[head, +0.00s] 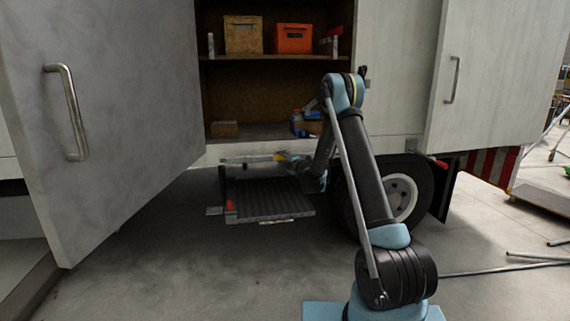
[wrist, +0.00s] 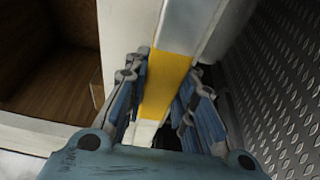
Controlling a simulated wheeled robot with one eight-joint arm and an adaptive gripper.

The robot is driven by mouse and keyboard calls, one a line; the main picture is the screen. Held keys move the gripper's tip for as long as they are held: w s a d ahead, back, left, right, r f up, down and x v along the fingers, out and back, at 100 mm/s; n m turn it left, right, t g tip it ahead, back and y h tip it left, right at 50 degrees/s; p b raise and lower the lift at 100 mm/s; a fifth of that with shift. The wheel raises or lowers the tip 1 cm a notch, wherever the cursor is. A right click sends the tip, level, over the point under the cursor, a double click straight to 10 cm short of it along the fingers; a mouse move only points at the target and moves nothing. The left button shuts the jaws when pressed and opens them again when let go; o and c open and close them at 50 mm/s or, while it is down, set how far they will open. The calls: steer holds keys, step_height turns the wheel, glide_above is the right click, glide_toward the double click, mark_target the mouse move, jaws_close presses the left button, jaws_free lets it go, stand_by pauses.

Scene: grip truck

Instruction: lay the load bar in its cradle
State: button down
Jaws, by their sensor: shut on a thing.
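The load bar (head: 243,159) is a pale metal bar with a yellow band. In the head view it lies roughly level across the front of the truck's sill, above the step. My gripper (head: 291,160) is at its right part, partly hidden by my own arm. In the wrist view my gripper (wrist: 168,82) has a finger on each side of the yellow band of the load bar (wrist: 166,78) and is shut on it. I cannot make out the cradle for certain in either view.
A dark ribbed step (head: 268,198) sits below the bar; its tread plate (wrist: 288,85) fills the right of the wrist view. Open truck doors (head: 105,110) and (head: 487,80) flank the compartment. A wheel (head: 402,197) stands right. An orange crate (head: 293,39) is on the shelf.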

steer(key=shift+f, duration=0.85)
steer(key=c, duration=1.3)
jaws_free()
steer(key=shift+c, duration=0.2)
